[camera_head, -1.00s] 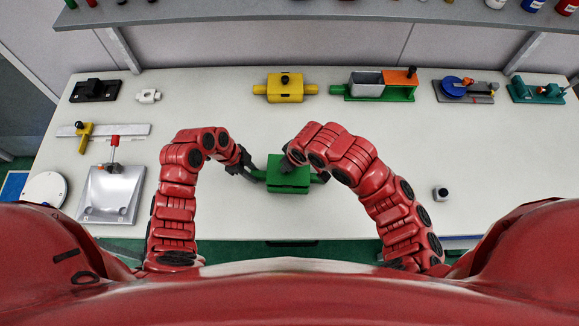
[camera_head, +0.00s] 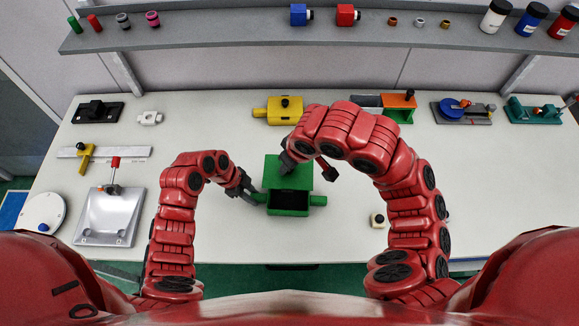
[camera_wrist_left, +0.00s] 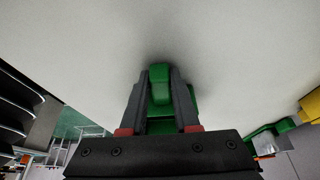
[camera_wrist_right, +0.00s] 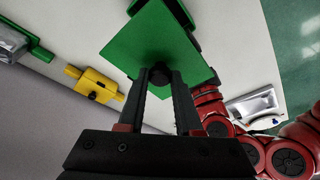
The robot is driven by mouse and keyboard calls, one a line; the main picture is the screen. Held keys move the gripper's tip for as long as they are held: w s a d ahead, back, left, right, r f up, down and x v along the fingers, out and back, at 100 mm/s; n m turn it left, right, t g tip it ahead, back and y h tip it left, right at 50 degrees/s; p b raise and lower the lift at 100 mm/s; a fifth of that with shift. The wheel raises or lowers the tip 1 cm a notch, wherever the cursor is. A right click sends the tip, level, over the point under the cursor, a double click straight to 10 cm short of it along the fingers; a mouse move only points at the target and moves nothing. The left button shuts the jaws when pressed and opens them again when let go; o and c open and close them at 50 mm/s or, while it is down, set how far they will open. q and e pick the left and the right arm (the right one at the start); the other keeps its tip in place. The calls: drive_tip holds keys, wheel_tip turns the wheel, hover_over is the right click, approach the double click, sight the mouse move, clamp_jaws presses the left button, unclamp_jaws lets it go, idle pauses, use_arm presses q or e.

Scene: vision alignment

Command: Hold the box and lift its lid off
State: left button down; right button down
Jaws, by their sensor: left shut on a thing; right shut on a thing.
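The green box body (camera_head: 290,211) stands on the table, its dark inside open to view, with a handle on each side. My left gripper (camera_head: 250,195) is shut on the box's left handle; the left wrist view shows the green handle (camera_wrist_left: 160,85) between its fingers. The square green lid (camera_head: 285,172) is apart from the body, shown above and behind the opening in the head view. My right gripper (camera_wrist_right: 160,80) is shut on the lid's black knob (camera_wrist_right: 159,73). In the head view my right arm hides the knob and part of the lid.
A yellow block (camera_head: 285,110) and a grey-and-green fixture with an orange block (camera_head: 398,101) stand behind. A small white-and-black part (camera_head: 378,220) lies right of the box. A silver plate (camera_head: 110,215) lies at the left. The table around the box is mostly clear.

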use_arm(q)
drive_tip(key=c, duration=0.6)
unclamp_jaws()
drive_tip(key=shift+r, duration=0.1)
